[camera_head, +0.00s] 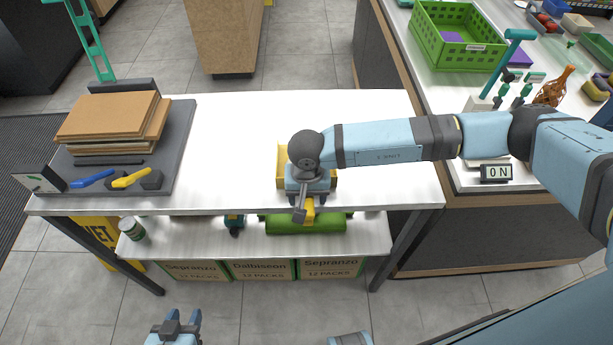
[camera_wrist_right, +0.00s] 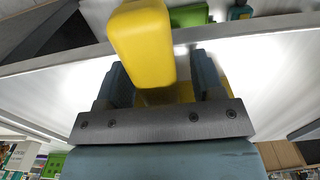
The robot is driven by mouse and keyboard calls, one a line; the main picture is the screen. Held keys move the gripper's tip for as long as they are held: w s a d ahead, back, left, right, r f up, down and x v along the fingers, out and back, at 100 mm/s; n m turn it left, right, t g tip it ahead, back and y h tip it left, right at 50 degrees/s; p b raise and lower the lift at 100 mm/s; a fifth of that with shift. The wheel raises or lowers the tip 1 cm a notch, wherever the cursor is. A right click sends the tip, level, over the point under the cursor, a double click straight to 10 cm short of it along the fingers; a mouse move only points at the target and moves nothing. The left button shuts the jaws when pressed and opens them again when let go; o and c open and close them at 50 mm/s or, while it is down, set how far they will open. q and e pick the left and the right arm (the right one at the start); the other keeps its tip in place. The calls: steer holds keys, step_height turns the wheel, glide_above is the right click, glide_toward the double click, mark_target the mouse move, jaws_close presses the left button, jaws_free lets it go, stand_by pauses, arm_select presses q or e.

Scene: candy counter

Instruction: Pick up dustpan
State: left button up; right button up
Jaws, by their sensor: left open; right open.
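The yellow dustpan (camera_head: 283,165) lies on the white table (camera_head: 235,130) near its front edge. Its pan is mostly hidden under my right gripper and wrist in the head view. Its handle (camera_head: 309,208) points toward the front edge. My right gripper (camera_head: 306,198) is over the dustpan, pointing down. In the right wrist view the thick yellow handle (camera_wrist_right: 142,40) reaches in between the two open fingers of my right gripper (camera_wrist_right: 162,82), with gaps beside it. My left gripper (camera_head: 176,326) is open and empty at the bottom of the head view, away from the table.
A grey flatbed with stacked boards (camera_head: 110,120), a blue tool (camera_head: 92,179) and a yellow tool (camera_head: 131,178) occupies the table's left end. The lower shelf holds a green object (camera_head: 300,223) and a jar (camera_head: 132,229). A counter with a green crate (camera_head: 450,50) stands right.

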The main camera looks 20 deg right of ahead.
steer(key=c, duration=1)
steer(key=shift+r, duration=0.1)
steer(key=shift+c, duration=0.2)
